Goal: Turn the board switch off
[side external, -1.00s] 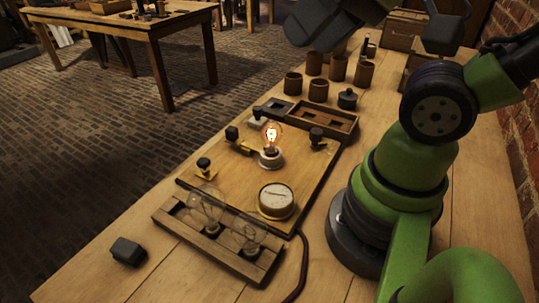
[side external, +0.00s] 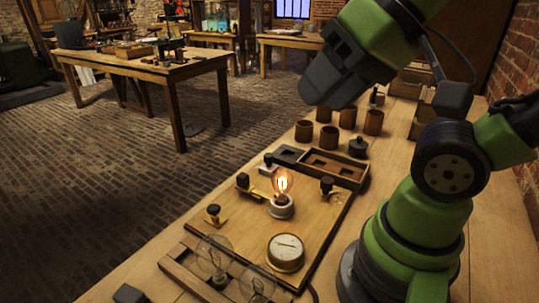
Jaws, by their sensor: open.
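The wooden board (side external: 237,223) lies on the bench and carries a glowing bulb (side external: 282,183) on a white base, so the lamp is lit. Black-knobbed brass fittings stand on it: one left of the bulb (side external: 243,182), one at the right edge (side external: 327,187), one at the front left (side external: 213,213). I cannot tell for certain which one is the switch. A round white-faced meter (side external: 286,252) sits near the front edge. My gripper (side external: 318,98) hangs open and empty above the far end of the bench, apart from the board. Its fingers show only as dark shapes.
Several brown jars (side external: 328,137) and a dark lidded jar (side external: 358,147) stand behind the board. A wooden compartment tray (side external: 338,169) lies at its back edge. A rack with unlit bulbs (side external: 180,268) lies in front. A brick wall (side external: 516,120) is at the right.

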